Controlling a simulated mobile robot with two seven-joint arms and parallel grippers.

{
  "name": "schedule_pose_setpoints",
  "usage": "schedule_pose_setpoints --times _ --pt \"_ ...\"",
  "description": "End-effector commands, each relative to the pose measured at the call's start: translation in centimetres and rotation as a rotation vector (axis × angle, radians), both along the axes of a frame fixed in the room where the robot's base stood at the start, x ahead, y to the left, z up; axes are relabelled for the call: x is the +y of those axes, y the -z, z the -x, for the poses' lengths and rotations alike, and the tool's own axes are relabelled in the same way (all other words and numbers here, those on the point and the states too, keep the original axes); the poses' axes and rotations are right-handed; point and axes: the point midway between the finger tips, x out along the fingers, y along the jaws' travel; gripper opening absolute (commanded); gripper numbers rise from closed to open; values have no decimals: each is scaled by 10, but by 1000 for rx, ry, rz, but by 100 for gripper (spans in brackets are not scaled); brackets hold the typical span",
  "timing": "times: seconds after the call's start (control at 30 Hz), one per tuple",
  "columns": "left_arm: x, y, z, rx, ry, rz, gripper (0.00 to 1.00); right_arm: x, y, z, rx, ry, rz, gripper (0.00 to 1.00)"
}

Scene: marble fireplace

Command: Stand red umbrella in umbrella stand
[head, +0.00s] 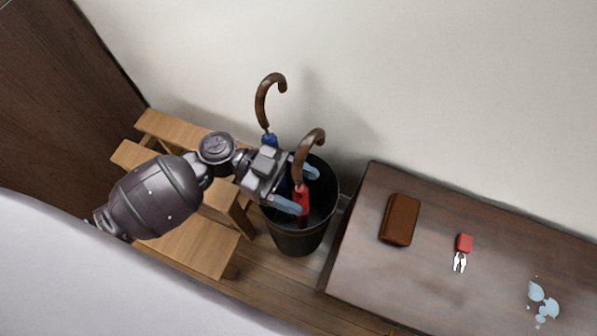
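The red umbrella (302,197) stands in the dark umbrella stand (297,241), its red lower part inside the rim and its brown crook handle (306,145) sticking up above. My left gripper (306,190) is over the stand at the red umbrella. Its two pale blue fingers are spread clearly wider than the umbrella, so it looks open. The lower finger overlaps the red cloth in the picture; I cannot tell whether they touch. My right gripper is not in view.
A blue umbrella (268,139) with a brown crook handle stands behind my gripper, its lower part hidden. Wooden steps (203,249) are left of the stand. A dark table (362,266) at right holds a brown wallet (400,220), red-fobbed keys (464,243) and pale blue patches (541,296).

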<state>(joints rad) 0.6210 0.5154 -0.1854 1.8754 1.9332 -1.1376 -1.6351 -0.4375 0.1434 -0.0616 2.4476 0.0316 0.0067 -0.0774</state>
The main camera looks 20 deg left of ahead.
Motion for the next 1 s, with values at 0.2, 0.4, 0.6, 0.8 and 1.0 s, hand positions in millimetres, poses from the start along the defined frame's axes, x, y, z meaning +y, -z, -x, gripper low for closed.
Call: schedule_pose_setpoints --times 0.2,0.4,0.6,0.8,1.0 --pt "1 0 0 1 0 -1 64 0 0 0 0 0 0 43" --pt "18 0 -1 0 -1 -4 64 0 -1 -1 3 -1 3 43" --pt "55 -1 -3 -1 -3 -3 64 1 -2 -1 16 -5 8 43" --pt "88 -1 -3 -1 -2 -3 64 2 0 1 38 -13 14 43" --pt "105 0 -4 0 0 0 64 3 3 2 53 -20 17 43"
